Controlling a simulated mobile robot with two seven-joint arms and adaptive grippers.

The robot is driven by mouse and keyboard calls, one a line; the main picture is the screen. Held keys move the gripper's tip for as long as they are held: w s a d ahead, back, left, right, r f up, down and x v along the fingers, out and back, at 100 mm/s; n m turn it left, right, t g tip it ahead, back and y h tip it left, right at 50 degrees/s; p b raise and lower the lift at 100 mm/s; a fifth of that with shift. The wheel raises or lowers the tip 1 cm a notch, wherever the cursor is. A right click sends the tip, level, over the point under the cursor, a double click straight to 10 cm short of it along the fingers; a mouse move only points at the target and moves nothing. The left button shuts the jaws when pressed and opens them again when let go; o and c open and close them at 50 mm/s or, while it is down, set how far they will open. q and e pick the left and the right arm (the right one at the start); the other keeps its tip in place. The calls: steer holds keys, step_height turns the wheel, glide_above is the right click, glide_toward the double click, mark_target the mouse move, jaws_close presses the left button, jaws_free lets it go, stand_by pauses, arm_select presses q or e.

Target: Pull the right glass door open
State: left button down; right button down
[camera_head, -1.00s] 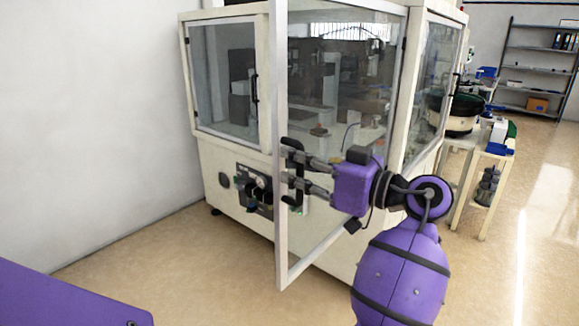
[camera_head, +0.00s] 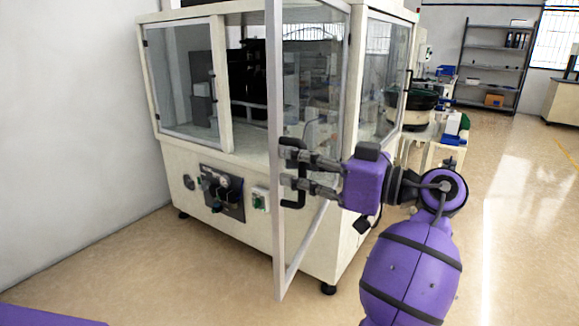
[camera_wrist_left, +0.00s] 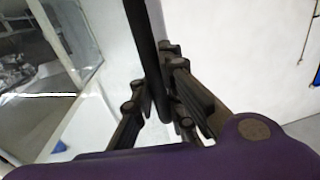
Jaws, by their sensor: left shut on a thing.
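The right glass door (camera_head: 273,100) of the cream machine cabinet stands open, its grey-framed free edge swung out toward me. Its black handle (camera_head: 292,200) is on that free edge. My left gripper (camera_head: 292,170) is shut on the handle, its dark fingers reaching it from the right. In the left wrist view, the black handle bar (camera_wrist_left: 143,40) runs down between the fingers of my left gripper (camera_wrist_left: 162,95). The fingers hide part of the handle. My right gripper is not in view.
The cabinet (camera_head: 235,165) stands behind the door, with a closed left glass door (camera_head: 186,85) and a control panel (camera_head: 222,190). A bowl feeder (camera_head: 410,105) stands on a table at the right. A grey shelf (camera_head: 495,65) is at the back. Floor at the right is clear.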

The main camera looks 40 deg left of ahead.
arm_select(q)
steer(key=shift+w+d+r, duration=0.15)
steer(key=shift+d+r, duration=0.2)
steer(key=c, duration=2)
jaws_free()
steer(key=shift+c, duration=0.2)
steer(key=shift+f, duration=0.2)
steer(key=shift+d, duration=0.45)
steer(key=w+d, duration=0.1)
steer(key=d, duration=1)
steer(key=shift+w, duration=0.2)
steer(key=shift+r, duration=0.1)
